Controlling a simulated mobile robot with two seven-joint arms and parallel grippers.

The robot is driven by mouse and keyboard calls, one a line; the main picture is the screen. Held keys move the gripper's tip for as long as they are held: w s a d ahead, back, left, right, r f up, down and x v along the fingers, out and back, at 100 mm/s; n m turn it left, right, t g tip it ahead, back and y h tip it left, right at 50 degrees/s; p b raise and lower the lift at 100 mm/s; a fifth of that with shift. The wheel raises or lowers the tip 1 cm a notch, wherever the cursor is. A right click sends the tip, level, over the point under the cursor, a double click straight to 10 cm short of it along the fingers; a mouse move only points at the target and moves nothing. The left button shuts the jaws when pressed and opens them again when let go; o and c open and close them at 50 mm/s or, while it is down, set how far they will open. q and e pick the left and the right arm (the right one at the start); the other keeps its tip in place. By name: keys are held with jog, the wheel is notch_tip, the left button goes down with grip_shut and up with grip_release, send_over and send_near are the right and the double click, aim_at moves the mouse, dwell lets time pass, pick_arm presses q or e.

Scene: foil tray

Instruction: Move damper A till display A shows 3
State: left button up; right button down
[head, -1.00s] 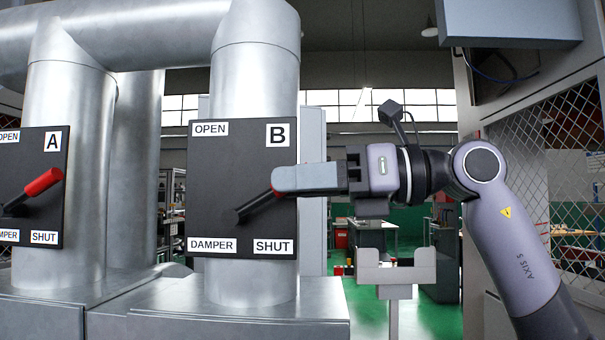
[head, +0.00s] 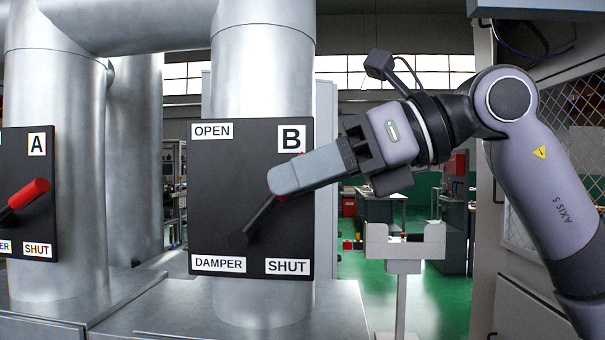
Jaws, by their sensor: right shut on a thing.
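The damper A panel (head: 22,165) is cut off by the left edge of the head view. Its red-tipped lever (head: 29,193) slants up to the right, and no gripper is near it. My right gripper (head: 283,180) is at the damper B panel (head: 225,170), shut on the damper B lever (head: 260,220). That lever slants up to the right from its pivot, and the fingers hide most of its red grip. No display shows in this view. My left gripper is not in view.
Large metal ducts (head: 262,70) stand behind both panels. A pale stand with a notched top (head: 402,250) is right of panel B, below my right arm. A mesh fence (head: 585,120) is at the right. Green floor is open behind the stand.

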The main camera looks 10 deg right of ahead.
jog(key=shift+r, duration=0.1)
jog(key=c, duration=1.3)
grip_release()
jog(key=b+v, duration=0.1)
jog(key=v, duration=0.6)
jog(key=shift+d, duration=0.15)
